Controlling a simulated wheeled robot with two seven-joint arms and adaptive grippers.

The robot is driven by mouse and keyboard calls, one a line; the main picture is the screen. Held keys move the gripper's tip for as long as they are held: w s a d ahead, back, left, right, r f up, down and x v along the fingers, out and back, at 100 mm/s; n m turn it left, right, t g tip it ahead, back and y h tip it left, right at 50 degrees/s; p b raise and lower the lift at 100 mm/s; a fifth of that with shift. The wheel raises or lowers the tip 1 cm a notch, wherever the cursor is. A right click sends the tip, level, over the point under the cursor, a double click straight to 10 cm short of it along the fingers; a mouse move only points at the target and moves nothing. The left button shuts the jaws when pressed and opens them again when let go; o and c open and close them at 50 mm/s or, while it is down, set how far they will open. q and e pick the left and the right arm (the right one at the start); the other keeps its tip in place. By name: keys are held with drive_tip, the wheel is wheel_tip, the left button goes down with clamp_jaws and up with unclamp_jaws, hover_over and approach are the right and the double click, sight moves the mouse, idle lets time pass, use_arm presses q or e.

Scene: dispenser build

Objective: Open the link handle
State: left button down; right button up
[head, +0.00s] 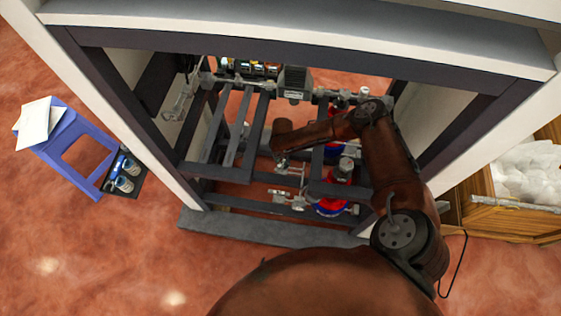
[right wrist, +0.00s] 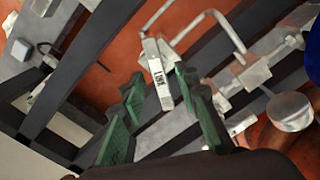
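The link handle (right wrist: 157,74) is a pale flat bar with dark lettering that appears to read "LINK", in the middle of the right wrist view. My right gripper (right wrist: 160,84) has green ribbed fingers spread apart. The handle lies between the two fingertips in the picture, with gaps showing on both sides; I cannot tell its depth between them. In the head view my right gripper (head: 281,158) reaches inside the dark frame, near the metal fittings (head: 288,170), and its fingers are hard to make out there. My left gripper is not in view.
Bent metal rods (right wrist: 225,30) and pipe fittings (right wrist: 255,78) crowd the handle's right side. Dark frame bars (head: 257,135) surround my arm. Red and blue round parts (head: 330,207) sit below right. A blue stool (head: 60,160) stands outside at left, a wooden crate (head: 480,205) at right.

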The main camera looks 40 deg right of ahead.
drive_tip(key=shift+f, duration=0.1)
drive_tip(key=shift+c, duration=0.7)
clamp_jaws()
